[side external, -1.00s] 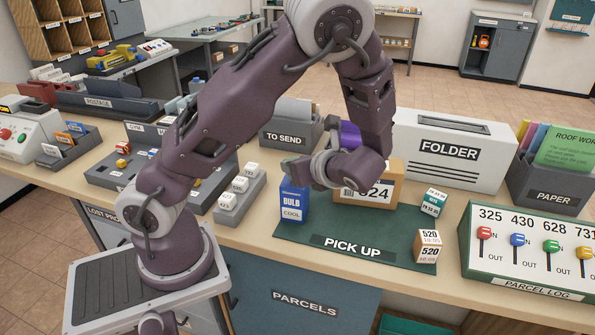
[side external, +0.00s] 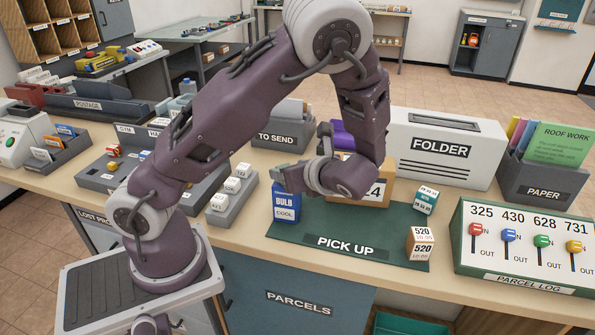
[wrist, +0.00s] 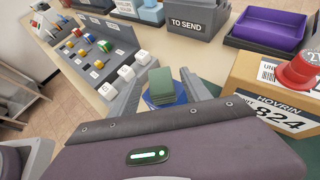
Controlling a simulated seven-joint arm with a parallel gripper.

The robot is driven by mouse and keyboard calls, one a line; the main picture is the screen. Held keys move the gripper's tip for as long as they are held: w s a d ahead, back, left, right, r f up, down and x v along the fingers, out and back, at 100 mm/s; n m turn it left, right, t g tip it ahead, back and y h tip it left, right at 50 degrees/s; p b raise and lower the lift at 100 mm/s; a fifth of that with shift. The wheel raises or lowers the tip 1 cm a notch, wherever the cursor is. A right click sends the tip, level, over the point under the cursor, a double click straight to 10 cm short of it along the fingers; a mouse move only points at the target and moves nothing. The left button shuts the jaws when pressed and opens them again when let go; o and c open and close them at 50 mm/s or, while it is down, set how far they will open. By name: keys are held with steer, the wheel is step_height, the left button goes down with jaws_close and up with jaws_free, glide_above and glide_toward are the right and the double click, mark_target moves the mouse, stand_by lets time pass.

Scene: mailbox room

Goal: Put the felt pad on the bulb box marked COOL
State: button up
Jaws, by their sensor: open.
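The bulb box marked COOL (side external: 286,206) is blue and white and stands upright on the left end of the green PICK UP mat (side external: 300,234). My gripper (side external: 288,178) is low over the top of this box. In the wrist view, my gripper (wrist: 163,80) is open, with one finger on each side of a green block-like piece, apparently the felt pad (wrist: 161,84). The pad appears to sit on the blue box top (wrist: 181,97), seen just below it. Whether either finger touches the pad I cannot tell. In the side view the fingers partly hide the pad.
A cardboard parcel marked 824 (wrist: 280,104) stands close right of my gripper, with a red round object (wrist: 300,68) on it. White cubes in a grey rack (side external: 232,193) stand to the left. A purple tray (wrist: 270,27) is behind. The mat's front middle is clear.

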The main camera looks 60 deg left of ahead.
steer(key=v, duration=1.1)
steer(key=s+d+r+n+t+h, duration=0.2)
steer(key=s+n+h, duration=0.4)
steer(key=n, duration=0.3)
steer(key=s+d+r+n+t+h, duration=0.3)
steer(key=s+d+r+n+h, duration=0.1)
steer(key=s+r+n+h, duration=0.2)
steer(key=s+r+n, duration=0.1)
steer(key=s+n, duration=0.1)
steer(key=n, duration=0.1)
steer(key=shift+s+r+t, duration=0.15)
steer(key=shift+r+t, duration=0.15)
